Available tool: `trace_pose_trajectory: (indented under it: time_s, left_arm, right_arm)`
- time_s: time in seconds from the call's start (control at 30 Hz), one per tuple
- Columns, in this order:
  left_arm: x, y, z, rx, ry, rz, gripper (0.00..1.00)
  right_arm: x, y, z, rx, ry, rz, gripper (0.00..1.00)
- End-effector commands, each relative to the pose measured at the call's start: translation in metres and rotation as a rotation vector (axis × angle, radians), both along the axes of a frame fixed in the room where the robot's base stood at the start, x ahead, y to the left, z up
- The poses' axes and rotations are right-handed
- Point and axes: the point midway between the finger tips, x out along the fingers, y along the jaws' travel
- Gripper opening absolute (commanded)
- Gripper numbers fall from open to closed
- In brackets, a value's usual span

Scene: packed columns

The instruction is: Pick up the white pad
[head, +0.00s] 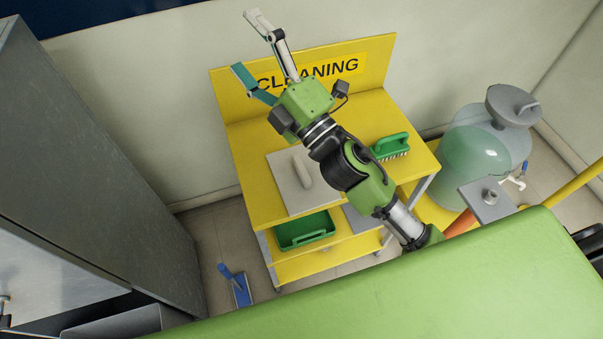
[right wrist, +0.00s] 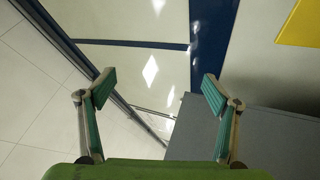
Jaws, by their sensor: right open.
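The white pad (head: 283,191), a flat whitish square with a raised grip bar, lies on the top of the yellow cleaning cart (head: 246,208). My right arm passes in front of the cart, just right of the pad. My right gripper (head: 245,42) is open and empty, raised in front of the cart's back panel and the wall, up and left in the picture from the pad. In the right wrist view the two fingers (right wrist: 158,76) are spread with nothing between them; the pad is not seen there. My left gripper is not in view.
A green brush (head: 391,146) stands on the cart's right side. A green tray (head: 305,232) is on a lower shelf. A grey cabinet (head: 90,150) stands left, a blue-handled tool (head: 240,289) on the floor, and a large glass vessel (head: 478,150) at right.

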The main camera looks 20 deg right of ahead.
Motion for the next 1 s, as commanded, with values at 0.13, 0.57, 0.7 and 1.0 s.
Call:
trace_pose_trajectory:
  time_s: [0.13, 0.57, 0.7, 1.0]
  left_arm:
    - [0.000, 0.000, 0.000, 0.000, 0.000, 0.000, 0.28]
    - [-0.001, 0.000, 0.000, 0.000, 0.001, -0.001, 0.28]
    - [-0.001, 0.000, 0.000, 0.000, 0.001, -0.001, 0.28]
    - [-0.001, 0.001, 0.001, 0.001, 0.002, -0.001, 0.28]
  right_arm:
    - [-0.035, 0.080, 0.031, -0.370, -0.378, 0.211, 0.82]
    - [-0.083, 0.096, -0.147, -1.594, -1.063, 0.935, 0.82]
    - [-0.060, 0.011, -0.191, -1.950, -1.050, 1.207, 0.82]
    - [-0.039, -0.100, -0.199, -2.262, -0.882, 1.522, 0.82]
